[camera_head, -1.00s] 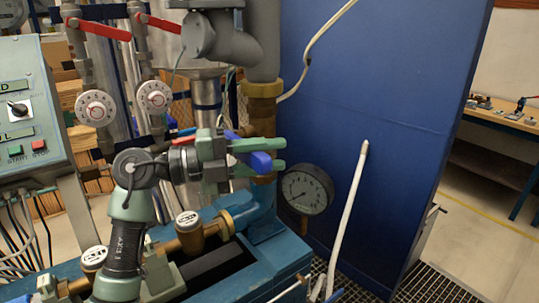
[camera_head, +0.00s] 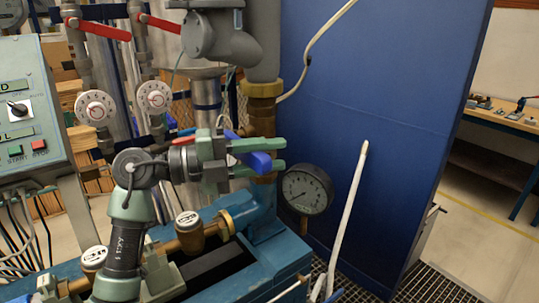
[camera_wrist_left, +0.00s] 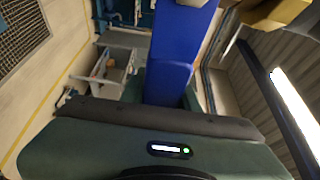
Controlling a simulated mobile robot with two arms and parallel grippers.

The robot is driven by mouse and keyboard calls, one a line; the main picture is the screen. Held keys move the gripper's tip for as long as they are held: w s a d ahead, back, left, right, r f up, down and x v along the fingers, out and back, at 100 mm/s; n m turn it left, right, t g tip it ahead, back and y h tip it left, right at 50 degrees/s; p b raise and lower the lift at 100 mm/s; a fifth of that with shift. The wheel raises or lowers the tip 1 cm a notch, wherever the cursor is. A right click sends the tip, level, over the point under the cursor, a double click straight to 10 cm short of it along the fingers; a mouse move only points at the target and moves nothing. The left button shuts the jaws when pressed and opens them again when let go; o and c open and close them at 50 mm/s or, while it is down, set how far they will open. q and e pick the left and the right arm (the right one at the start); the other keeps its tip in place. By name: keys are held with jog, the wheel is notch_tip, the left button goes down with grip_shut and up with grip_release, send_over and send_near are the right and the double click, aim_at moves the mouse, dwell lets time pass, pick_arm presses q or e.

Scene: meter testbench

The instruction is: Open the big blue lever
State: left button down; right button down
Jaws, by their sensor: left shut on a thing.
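The big blue lever (camera_head: 259,161) is beside the vertical brass and grey pipe in the head view. My left gripper (camera_head: 283,156) has two green fingers, one above and one below the lever, and is shut on it. The lever's blue bar (camera_wrist_left: 178,45) also fills the upper middle of the left wrist view. The gripper body hides where the lever joins its valve. My right gripper is not in view.
A round pressure gauge (camera_head: 307,189) stands just right of the gripper. Two red levers (camera_head: 100,29) (camera_head: 158,23) and two white dials are at upper left. A control box (camera_head: 30,110) is at far left. A large blue panel (camera_head: 390,110) stands behind.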

pick_arm(q)
notch_tip(320, 180, up, 6)
jog(key=w+a+n+t+h+p, duration=0.1)
jog(key=n+h+p, duration=0.1)
jog(key=n+p, duration=0.5)
jog(key=shift+w+r+n+t+p, duration=0.2)
jog(key=shift+w+n+t+p, duration=0.15)
jog(key=shift+p, duration=2.65)
jog(key=shift+a, duration=0.1)
jog(key=c, duration=1)
grip_release()
jog(key=shift+c, duration=0.2)
jog(key=shift+a, duration=0.1)
